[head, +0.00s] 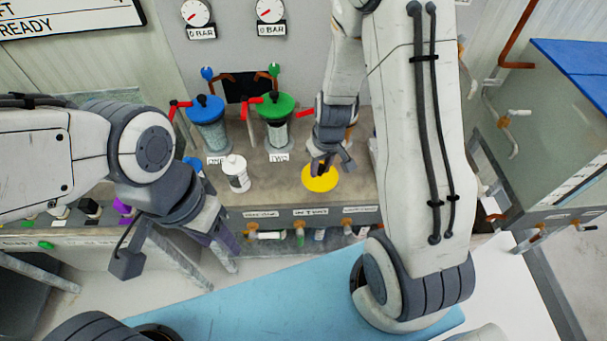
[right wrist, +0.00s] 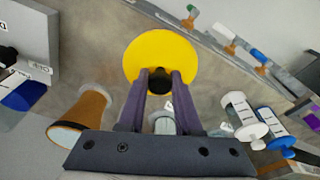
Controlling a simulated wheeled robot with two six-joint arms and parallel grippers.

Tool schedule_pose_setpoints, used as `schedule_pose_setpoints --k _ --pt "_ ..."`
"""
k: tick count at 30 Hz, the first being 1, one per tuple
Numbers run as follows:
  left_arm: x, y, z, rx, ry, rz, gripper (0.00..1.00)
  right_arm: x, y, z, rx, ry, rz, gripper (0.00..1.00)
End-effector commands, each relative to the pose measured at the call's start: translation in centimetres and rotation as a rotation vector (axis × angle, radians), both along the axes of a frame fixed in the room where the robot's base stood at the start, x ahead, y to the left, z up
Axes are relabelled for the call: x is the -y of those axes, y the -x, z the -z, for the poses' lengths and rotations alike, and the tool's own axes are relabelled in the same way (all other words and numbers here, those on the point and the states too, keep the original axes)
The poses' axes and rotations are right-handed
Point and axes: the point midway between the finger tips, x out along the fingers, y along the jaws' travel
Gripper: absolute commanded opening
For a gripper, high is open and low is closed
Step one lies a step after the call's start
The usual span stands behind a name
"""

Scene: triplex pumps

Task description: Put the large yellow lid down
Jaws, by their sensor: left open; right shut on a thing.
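The large yellow lid (head: 320,179) is a round disc with a dark knob, low over the front of the grey bench. In the right wrist view the lid (right wrist: 158,50) lies beyond my fingertips, its dark knob between them. My right gripper (head: 321,162) is shut on the knob; its two purple-grey fingers (right wrist: 160,78) show in the wrist view. I cannot tell whether the lid touches the bench top. My left gripper (head: 224,244) is open and empty, pointing down in front of the bench, left of the lid.
A blue-topped vessel (head: 209,125) and a green-topped vessel (head: 277,128) stand behind on the bench (head: 265,200). A white jar (head: 236,173) stands left of the lid. A brown cylinder (right wrist: 78,118) shows at left in the wrist view. Several taps line the bench front.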

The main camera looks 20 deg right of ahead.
Motion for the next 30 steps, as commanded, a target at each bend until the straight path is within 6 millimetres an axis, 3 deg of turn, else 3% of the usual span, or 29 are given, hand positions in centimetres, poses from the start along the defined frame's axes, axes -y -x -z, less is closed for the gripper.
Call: schedule_pose_setpoints --k 1,3,9,12,16,24,30 --pt "0.0 0.0 2.4 -0.001 -0.001 0.0 0.5 1.6 -0.7 0.7 0.01 0.0 -0.038 0.0" --pt "0.0 0.0 4.1 -0.001 -0.001 0.0 0.5 3.6 -0.9 0.1 0.01 -0.001 -0.118 0.0" --pt "0.0 0.1 7.2 -0.001 -0.001 0.0 0.5 8.1 -0.2 -2.1 0.012 -0.001 -0.319 0.0" --pt "0.0 0.0 7.7 -0.001 -0.001 0.0 0.5 9.0 0.2 -2.9 0.012 -0.002 -0.377 0.0" --pt "0.0 0.0 7.3 0.0 0.0 0.0 0.5 7.7 -0.1 -2.5 0.007 -0.006 -0.408 0.0" --pt "0.0 0.0 6.1 0.0 0.0 0.0 0.5 1.8 -2.2 1.0 0.004 -0.007 -0.412 0.0" --pt "0.0 0.0 5.5 -0.001 -0.001 0.0 0.5 -1.2 -3.5 3.0 0.007 -0.004 -0.408 0.0"
